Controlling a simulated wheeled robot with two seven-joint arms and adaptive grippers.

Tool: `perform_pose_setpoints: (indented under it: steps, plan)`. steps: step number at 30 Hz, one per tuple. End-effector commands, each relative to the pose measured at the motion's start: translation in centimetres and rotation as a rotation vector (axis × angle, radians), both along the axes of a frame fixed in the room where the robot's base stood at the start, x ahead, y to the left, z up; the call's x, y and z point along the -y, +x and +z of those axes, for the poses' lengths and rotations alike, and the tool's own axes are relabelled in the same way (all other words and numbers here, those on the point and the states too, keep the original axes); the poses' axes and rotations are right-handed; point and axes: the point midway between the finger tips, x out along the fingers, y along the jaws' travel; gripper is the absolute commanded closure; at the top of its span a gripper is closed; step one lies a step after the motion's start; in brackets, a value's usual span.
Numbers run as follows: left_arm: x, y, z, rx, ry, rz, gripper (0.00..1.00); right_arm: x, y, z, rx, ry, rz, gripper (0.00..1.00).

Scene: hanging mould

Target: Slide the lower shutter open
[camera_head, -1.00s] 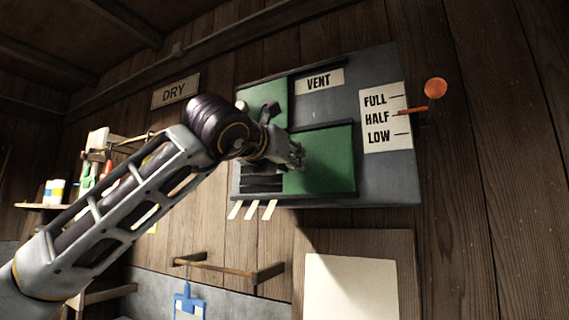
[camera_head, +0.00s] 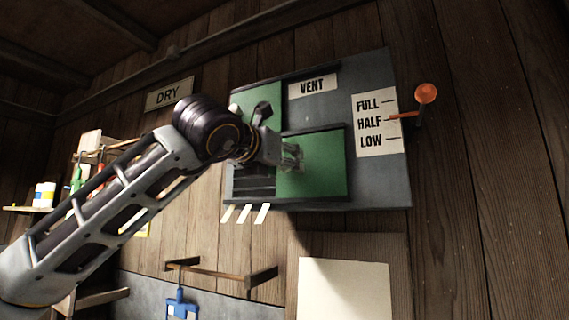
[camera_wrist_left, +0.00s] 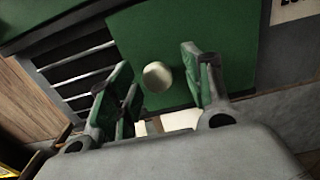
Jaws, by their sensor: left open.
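The lower shutter (camera_head: 322,168) is a green panel on the grey vent board. Dark slats (camera_head: 252,182) show to its left. In the left wrist view the lower shutter (camera_wrist_left: 225,60) carries a round pale knob (camera_wrist_left: 157,76). My left gripper (camera_head: 292,156) is in front of the shutter's left part. In the left wrist view its open fingers (camera_wrist_left: 157,62) stand on either side of the knob; I cannot tell whether they touch it. The gripper hides the knob in the head view. My right gripper is not in view.
An upper green shutter (camera_head: 262,100) sits above left, partly behind my wrist. A VENT label (camera_head: 313,85) and an orange-knobbed lever (camera_head: 425,94) beside a FULL/HALF/LOW scale (camera_head: 376,122) are to the right. A wooden rail (camera_head: 220,272) is below.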

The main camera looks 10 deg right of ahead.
Motion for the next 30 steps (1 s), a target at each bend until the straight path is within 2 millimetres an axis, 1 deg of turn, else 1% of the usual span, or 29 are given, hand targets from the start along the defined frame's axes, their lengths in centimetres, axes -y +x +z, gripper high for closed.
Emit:
perform_pose_setpoints:
  steps: [7, 24, 30]
  plan:
    - [-1.4, -1.9, 0.0, 0.001, 0.000, 0.000, 0.50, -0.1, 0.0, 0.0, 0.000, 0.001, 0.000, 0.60]
    - [-5.5, -7.9, 0.0, 0.003, 0.000, -0.002, 0.50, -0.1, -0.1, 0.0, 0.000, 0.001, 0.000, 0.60]
    - [-6.3, -9.0, 0.0, 0.002, 0.000, -0.003, 0.50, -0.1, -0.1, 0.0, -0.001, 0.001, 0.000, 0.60]
